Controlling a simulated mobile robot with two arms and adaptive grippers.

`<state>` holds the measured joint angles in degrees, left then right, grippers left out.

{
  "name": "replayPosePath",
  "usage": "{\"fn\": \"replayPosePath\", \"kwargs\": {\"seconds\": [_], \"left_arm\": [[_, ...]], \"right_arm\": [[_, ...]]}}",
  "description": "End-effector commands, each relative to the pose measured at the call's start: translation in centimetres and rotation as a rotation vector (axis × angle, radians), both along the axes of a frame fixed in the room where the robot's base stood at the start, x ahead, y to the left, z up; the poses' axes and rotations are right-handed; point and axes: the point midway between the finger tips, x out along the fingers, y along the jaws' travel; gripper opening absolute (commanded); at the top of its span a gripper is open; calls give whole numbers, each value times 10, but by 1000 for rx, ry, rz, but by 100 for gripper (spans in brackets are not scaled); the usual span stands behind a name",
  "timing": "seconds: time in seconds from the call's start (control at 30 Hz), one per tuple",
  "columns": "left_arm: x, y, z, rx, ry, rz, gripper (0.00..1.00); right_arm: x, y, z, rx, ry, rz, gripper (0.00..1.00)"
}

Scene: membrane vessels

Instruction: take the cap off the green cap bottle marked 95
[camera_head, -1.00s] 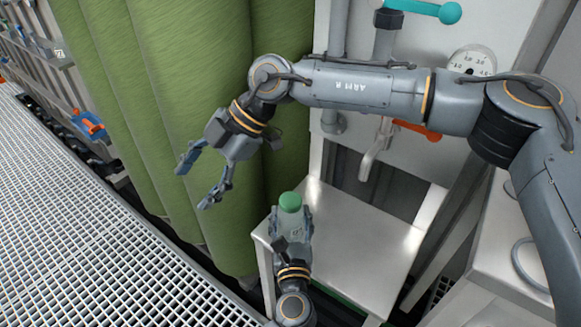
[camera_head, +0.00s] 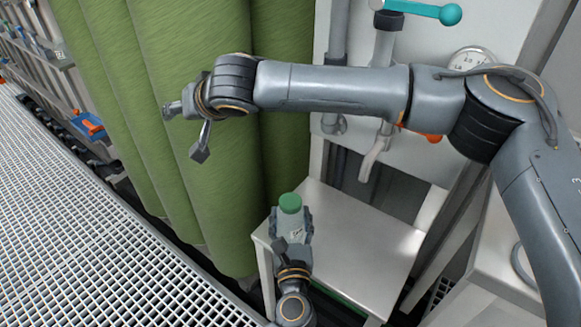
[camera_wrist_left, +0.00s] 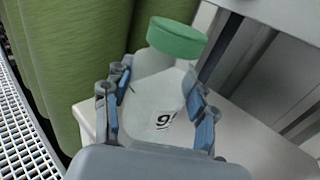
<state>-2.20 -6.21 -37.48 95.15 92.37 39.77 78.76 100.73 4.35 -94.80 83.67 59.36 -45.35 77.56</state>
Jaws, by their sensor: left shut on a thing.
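The bottle (camera_head: 295,225) has a green cap (camera_head: 290,202) on top and a pale, clear body. My left gripper (camera_head: 291,218) is shut around the bottle's body and holds it over the white bench, slightly tilted. In the left wrist view the bottle (camera_wrist_left: 155,100) sits between the two blue-padded fingers, with the green cap (camera_wrist_left: 177,38) seated on its neck. Its label shows a 9 and part of a second digit; the rest is cut off from sight. My right gripper (camera_head: 187,130) is open and empty, up and left of the bottle, before the green vessels.
Tall green membrane vessels (camera_head: 170,130) stand behind and left. A white bench top (camera_head: 350,235) has free room right of the bottle. A tap (camera_head: 373,158), a gauge (camera_head: 468,62) and a teal-handled valve (camera_head: 425,10) are on the panel. Metal grating (camera_head: 90,240) lies left.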

Motion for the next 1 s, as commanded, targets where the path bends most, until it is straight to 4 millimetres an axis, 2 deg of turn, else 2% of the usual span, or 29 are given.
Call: {"fn": "replayPosePath", "kwargs": {"seconds": [0.03, 0.07, 0.17, 0.3, 0.43, 0.6, 0.73, 1.0], "left_arm": [[0, 0, 0, 0, 0, 0, 0], [0, 0, 0, 0, 0, 0, 0], [0, 0, 0, 0, 0, 0, 0], [0, 0, 0, 0, 0, 0, 0], [0, 0, 0, 0, 0, 0, 0], [0, 0, 0, 0, 0, 0, 0], [0, 0, 0, 0, 0, 0, 0], [0, 0, 0, 0, 0, 0, 0]], "right_arm": [[7, -22, -12, -40, 70, -71, 65], [9, -34, -20, -64, 117, -112, 65], [7, -76, -47, -153, 285, -241, 65], [-13, -130, -73, -276, 522, -390, 65], [-37, -167, -83, -369, 707, -477, 65], [-59, -189, -85, -433, 846, -525, 65], [-65, -194, -91, -452, 879, -535, 65], [-65, -194, -130, -453, 879, -534, 65]]}}
